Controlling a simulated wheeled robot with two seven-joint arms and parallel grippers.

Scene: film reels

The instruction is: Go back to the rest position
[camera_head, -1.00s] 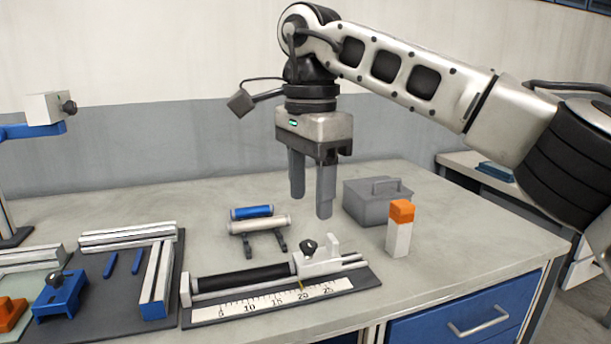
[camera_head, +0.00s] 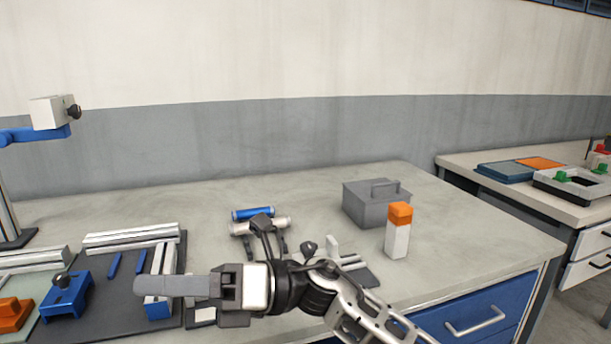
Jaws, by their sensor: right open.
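My right gripper (camera_head: 180,288) is low in the head view, in front of the table's front part. It points to the left, and its fingers overlap each other from this side. I see nothing held in it. My right arm comes in from the bottom edge and hides most of the ruler fixture (camera_head: 358,270). My left gripper is not in view.
On the table (camera_head: 310,195) are a blue and a silver roller (camera_head: 252,213), a grey lidded box (camera_head: 376,203) and an orange-topped white block (camera_head: 398,232). A blue clamp (camera_head: 62,300) is at left. A side bench (camera_head: 490,190) stands at right.

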